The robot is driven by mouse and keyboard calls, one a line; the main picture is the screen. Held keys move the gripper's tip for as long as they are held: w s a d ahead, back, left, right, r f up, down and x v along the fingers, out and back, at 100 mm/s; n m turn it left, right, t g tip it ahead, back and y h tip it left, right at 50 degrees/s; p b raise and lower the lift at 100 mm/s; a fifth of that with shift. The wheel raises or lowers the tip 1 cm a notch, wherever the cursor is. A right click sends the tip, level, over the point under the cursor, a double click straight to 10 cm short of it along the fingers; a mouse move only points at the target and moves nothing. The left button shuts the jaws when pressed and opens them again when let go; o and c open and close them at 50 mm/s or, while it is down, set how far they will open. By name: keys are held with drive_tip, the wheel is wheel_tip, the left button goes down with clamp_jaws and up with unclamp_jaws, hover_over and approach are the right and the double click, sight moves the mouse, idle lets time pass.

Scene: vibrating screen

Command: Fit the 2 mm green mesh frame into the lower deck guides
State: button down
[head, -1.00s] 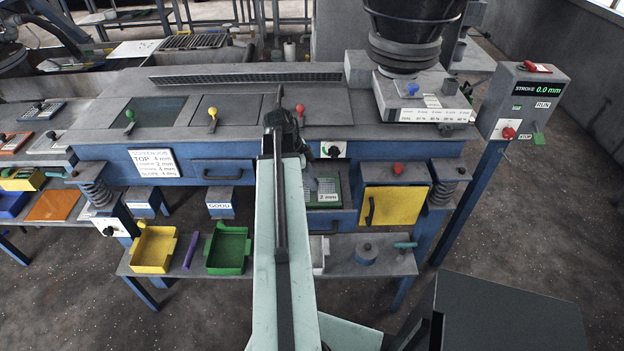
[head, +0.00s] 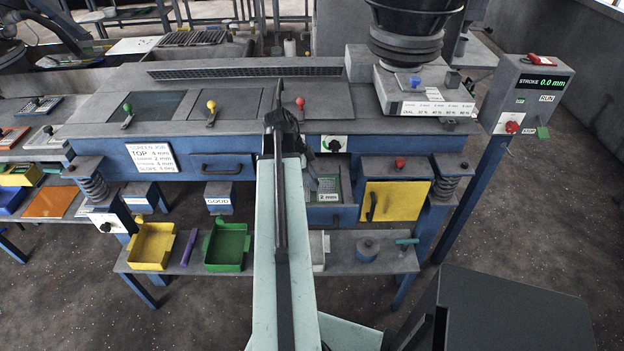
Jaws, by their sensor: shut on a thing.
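The green mesh frame (head: 328,184), with a pale edge label reading 2 mm, lies roughly level in a dark opening of the blue screen body (head: 333,216). It sits just right of my arm, under the panel with the black knob (head: 334,145). My gripper (head: 312,179) is mostly hidden behind my arm; a dark part of it shows at the frame's left side, shut on the frame. The lower deck guides are not distinguishable in the dark opening, so I cannot tell whether the frame touches them.
A yellow door (head: 393,201) is right of the opening, and a blue drawer front (head: 222,168) is left. Below, a shelf holds a yellow tray (head: 152,247), a purple bar (head: 189,248) and a green tray (head: 226,247). A control post (head: 530,95) stands at right.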

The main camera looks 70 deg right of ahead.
drive_tip(key=shift+f, duration=0.15)
drive_tip(key=c, duration=1)
unclamp_jaws()
drive_tip(key=p+v, duration=0.7)
drive_tip(key=v, duration=0.1)
drive_tip(key=shift+s, duration=0.1)
